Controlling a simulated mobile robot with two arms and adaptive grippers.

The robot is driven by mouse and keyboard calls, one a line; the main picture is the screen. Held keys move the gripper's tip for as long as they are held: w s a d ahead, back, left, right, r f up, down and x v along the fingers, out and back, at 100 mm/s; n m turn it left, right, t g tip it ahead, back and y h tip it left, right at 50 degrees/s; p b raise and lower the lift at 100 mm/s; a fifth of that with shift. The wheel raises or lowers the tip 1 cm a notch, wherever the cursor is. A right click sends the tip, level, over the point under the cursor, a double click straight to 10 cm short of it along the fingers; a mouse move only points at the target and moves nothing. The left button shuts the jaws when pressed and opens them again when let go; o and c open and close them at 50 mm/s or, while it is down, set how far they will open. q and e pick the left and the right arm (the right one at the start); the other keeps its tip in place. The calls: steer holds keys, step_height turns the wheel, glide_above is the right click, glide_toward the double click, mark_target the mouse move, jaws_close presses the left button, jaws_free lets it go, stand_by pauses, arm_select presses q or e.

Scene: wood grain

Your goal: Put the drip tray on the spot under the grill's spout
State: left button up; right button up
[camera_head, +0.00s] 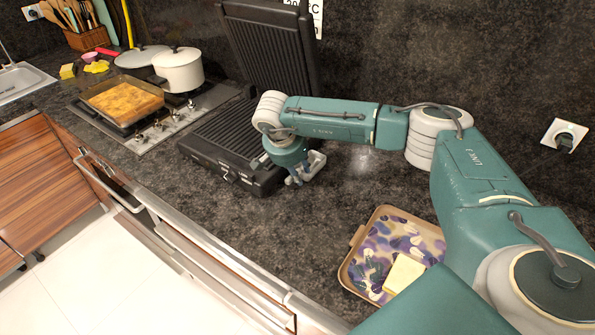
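The black grill (225,140) stands on the counter with its ribbed lid raised at the back. A small pale tray, which looks like the drip tray (316,164), is at the grill's right front side, low over the counter. My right gripper (294,178) points down at the grill's right edge and appears shut on the near left end of this tray. The fingers are small and partly overlap the tray, so whether it touches the counter is unclear. The spout and the spot under it are hidden behind my gripper and wrist. My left gripper is not in view.
A patterned tray (350,272) with a butter-coloured block (403,273) lies at the front right. A hob with a baking dish (122,101) and a white pot (179,70) is at the left. The counter between grill and patterned tray is clear.

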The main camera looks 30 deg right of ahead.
steer(key=shift+a+r, duration=0.15)
steer(key=shift+r, duration=0.3)
steer(key=shift+a+r, duration=0.2)
steer(key=b+v, duration=0.3)
steer(key=v, duration=0.8)
